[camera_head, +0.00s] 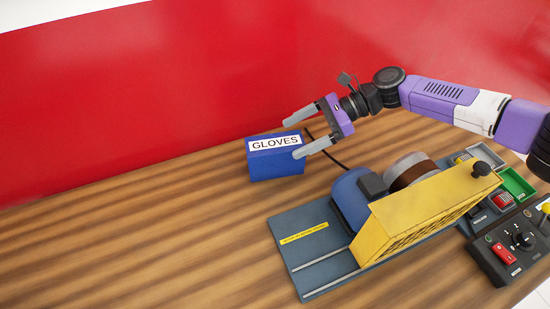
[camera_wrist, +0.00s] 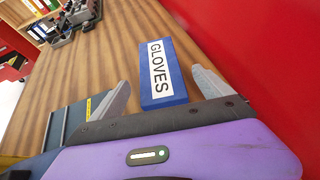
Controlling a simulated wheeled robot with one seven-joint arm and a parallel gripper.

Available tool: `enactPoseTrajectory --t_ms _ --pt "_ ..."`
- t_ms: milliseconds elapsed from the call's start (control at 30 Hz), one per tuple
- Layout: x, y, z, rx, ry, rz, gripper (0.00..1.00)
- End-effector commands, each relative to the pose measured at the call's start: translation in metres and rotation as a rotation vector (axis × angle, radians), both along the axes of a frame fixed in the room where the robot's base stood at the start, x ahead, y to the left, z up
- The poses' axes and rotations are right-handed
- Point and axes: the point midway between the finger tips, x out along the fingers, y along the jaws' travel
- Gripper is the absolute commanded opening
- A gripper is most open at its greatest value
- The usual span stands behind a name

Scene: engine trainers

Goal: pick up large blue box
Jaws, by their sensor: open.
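The large blue box (camera_head: 277,162) has a white label reading GLOVES and sits on the wooden table near the red wall. In the wrist view the blue box (camera_wrist: 179,95) lies ahead of and between the two fingertips. My gripper (camera_head: 300,133) is open and empty. In the head view its grey fingers overlap the box's top and right edge. The wrist view also shows my gripper (camera_wrist: 163,88) with a finger on each side. I cannot tell whether either finger touches the box.
An engine trainer with a yellow guard (camera_head: 415,215) and blue motor stands on a grey baseplate (camera_head: 310,262), right of the box. A control box (camera_head: 510,245) and a green tray (camera_head: 517,184) are at the far right. The red wall (camera_head: 150,90) is close behind. The table's left (camera_head: 100,240) is clear.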

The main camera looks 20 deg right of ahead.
Motion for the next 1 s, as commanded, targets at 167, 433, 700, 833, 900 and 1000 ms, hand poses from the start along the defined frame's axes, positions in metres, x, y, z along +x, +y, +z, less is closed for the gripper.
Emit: enactPoseTrajectory --t_ms 167,433,700,833,900,1000 --pt "0.003 0.017 -0.007 0.0 0.0 0.001 0.9" --pt "0.009 0.048 -0.024 0.0 0.0 0.001 0.9" --pt "0.012 0.059 -0.032 0.0 -0.001 -0.002 0.9" --pt "0.011 0.059 -0.031 0.0 0.0 -0.001 0.88" --pt "0.011 0.059 -0.031 0.0 0.0 -0.001 0.74" --pt "0.011 0.058 -0.031 0.0 0.0 -0.001 0.54"
